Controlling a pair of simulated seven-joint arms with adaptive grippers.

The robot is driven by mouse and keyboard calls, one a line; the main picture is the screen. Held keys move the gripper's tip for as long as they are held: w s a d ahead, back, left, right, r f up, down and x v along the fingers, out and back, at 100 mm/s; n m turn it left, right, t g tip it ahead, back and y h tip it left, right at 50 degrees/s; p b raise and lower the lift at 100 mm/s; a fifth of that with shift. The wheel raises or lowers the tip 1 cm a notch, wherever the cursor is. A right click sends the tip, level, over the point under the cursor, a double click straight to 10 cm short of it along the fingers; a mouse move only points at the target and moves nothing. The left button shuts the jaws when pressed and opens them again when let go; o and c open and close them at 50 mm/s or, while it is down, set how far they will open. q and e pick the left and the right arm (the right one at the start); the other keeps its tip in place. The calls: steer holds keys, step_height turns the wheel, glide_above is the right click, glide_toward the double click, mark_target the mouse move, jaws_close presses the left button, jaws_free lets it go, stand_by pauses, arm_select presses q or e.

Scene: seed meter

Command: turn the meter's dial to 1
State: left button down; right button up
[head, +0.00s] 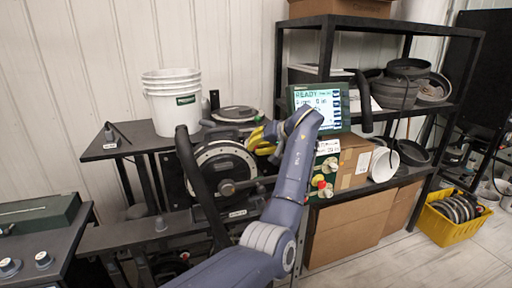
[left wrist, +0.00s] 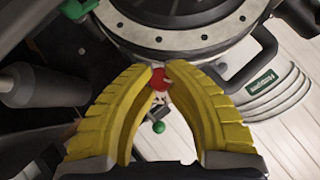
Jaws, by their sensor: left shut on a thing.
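The seed meter (head: 220,166) is a round dark housing with a pale ring, upright on a bench in the head view. Its round metal edge (left wrist: 190,42) fills the top of the left wrist view. My left gripper (head: 262,140) has yellow fingers and is at the meter's upper right. In the left wrist view its fingertips (left wrist: 160,72) nearly meet at a small red part (left wrist: 160,84) by the meter's rim. The fingers hide most of what they hold, so I cannot tell how it is turned. No dial numbers are legible. My right gripper is not in view.
A black hose (head: 197,185) curves in front of the meter's left side. White buckets (head: 172,100) stand on the left shelf. A yellow crate (head: 440,222) is on the floor.

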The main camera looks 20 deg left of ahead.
arm_select(q)
steer(key=shift+a+f, duration=0.15)
steer(key=shift+f, duration=0.15)
steer(key=c, duration=1.5)
jaws_free()
steer(key=shift+a, duration=0.1)
steer(key=o, duration=0.3)
steer(key=shift+r, duration=0.15)
steer(key=shift+o, duration=0.2)
steer(key=shift+d, duration=0.2)
steer(key=v, duration=1.2)
steer(key=shift+a, duration=0.15)
steer(key=shift+c, duration=0.5)
